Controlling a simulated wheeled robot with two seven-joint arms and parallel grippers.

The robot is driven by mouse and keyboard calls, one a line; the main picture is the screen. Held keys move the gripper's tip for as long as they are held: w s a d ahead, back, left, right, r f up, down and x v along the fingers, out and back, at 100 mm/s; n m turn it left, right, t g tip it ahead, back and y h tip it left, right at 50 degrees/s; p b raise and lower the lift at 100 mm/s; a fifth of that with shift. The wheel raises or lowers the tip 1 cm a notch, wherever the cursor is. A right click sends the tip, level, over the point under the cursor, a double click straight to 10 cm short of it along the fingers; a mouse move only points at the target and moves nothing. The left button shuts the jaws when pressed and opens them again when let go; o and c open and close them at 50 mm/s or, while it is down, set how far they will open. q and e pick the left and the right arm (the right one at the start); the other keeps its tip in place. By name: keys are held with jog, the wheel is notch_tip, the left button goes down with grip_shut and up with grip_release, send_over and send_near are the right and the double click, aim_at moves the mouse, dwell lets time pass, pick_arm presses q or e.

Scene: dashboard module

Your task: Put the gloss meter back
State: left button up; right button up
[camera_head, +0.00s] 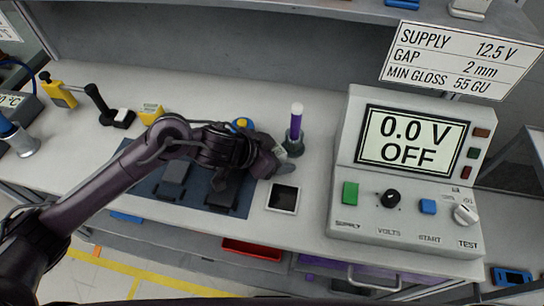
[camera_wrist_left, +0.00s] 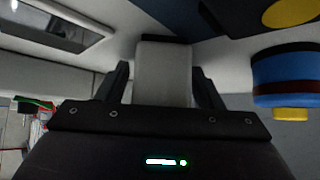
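The framed plate also shows at the upper left of the left wrist view (camera_wrist_left: 60,30). My right gripper is not in view.
The large test unit (camera_head: 405,225) reads 0.0 V OFF at right. Dark blocks (camera_head: 172,180) lie on the mat. A yellow and blue object (camera_head: 242,124) stands behind my wrist.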

pick_arm(q)
jog(key=c, duration=1)
jog(key=shift+r, duration=0.15)
